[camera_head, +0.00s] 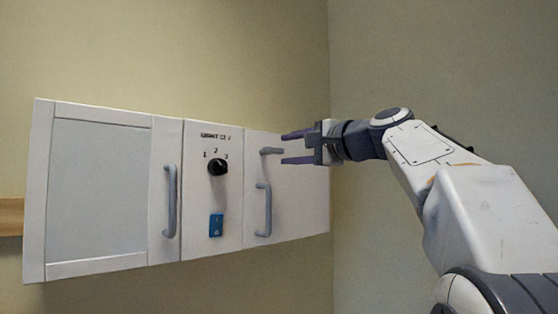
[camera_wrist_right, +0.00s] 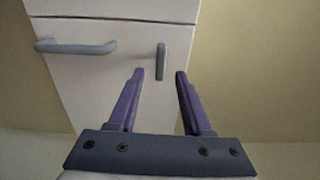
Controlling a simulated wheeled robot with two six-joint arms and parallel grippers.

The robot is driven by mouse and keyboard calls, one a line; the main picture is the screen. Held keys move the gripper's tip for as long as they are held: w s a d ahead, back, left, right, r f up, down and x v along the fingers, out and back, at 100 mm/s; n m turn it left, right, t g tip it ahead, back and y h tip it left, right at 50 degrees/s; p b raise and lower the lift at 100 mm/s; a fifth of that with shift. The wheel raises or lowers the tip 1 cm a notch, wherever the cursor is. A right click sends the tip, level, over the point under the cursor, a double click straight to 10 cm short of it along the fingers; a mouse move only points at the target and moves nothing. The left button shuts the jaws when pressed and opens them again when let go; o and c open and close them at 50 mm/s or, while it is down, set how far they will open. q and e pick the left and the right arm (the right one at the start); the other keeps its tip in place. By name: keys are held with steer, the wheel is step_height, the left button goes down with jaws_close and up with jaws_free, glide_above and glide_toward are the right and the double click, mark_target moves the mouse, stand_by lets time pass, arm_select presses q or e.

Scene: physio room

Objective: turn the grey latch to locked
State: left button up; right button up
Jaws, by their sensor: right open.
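The grey latch (camera_head: 271,151) is a short lever on the right door of the white wall cabinet (camera_head: 312,205). It lies about level, above that door's grey handle (camera_head: 264,210). My right gripper (camera_head: 284,148) is open and empty, its two purple fingers pointing left at the latch, one higher and one lower. In the right wrist view the latch (camera_wrist_right: 161,61) shows just beyond and between the fingertips (camera_wrist_right: 160,76). I cannot tell the exact gap, but nothing is gripped. My left gripper is not in view.
The middle panel holds a black knob (camera_head: 217,167) with numbers around it and a blue switch plate (camera_head: 216,225). The left door (camera_head: 98,190) has its own grey handle (camera_head: 170,201). A bare wall (camera_head: 440,80) stands close to the cabinet's right end.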

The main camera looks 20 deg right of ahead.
steer(key=b+v, duration=0.1)
steer(key=v, duration=0.4)
steer(key=shift+s, duration=0.2)
